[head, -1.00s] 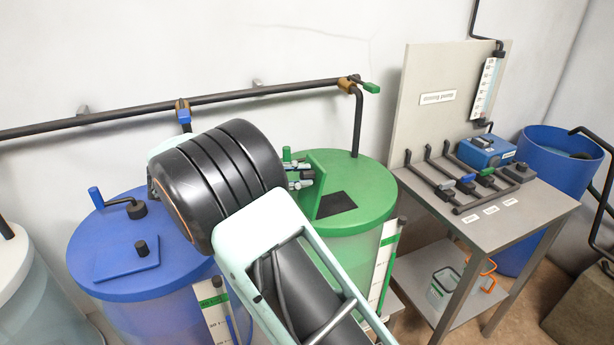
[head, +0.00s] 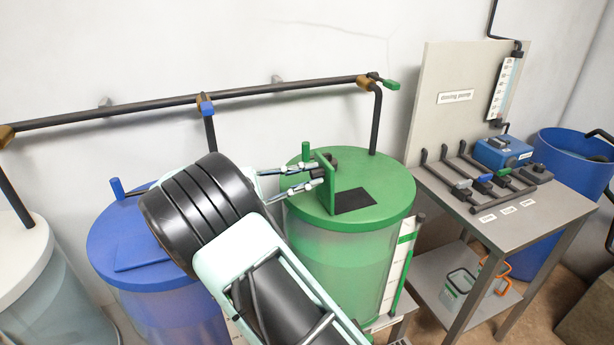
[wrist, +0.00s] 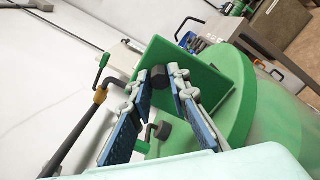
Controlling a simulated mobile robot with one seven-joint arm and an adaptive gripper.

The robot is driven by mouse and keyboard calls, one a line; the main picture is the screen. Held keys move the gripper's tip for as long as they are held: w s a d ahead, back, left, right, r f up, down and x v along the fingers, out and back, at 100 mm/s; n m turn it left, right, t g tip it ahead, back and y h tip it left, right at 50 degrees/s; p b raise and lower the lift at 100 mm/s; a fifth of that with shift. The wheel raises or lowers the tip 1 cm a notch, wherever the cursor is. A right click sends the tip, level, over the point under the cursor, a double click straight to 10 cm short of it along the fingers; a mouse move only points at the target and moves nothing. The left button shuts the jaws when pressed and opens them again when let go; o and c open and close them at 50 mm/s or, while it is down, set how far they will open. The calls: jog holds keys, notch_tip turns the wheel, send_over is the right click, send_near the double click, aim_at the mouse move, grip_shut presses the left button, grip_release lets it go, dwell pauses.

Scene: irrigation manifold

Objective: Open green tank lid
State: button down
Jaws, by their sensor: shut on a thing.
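The green tank (head: 340,255) stands in the middle of the head view. Its small hinged lid (head: 331,186) is raised and stands roughly upright, seen nearly edge-on, beside a dark square opening (head: 354,200) in the tank top. The lid also shows in the wrist view (wrist: 207,82). My gripper (head: 318,178) reaches it from the left. In the wrist view my gripper (wrist: 163,82) has its blue-padded fingers either side of the lid's black knob (wrist: 158,76), shut on it. The opening is hidden behind the lid in the wrist view.
A blue tank (head: 120,245) stands left of the green one, partly behind my arm. A dark pipe (head: 260,93) with valves runs along the wall behind. A grey bench (head: 525,200) with a valve manifold stands at the right.

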jog(key=c, duration=1.8)
grip_release()
jog(key=v, duration=1.2)
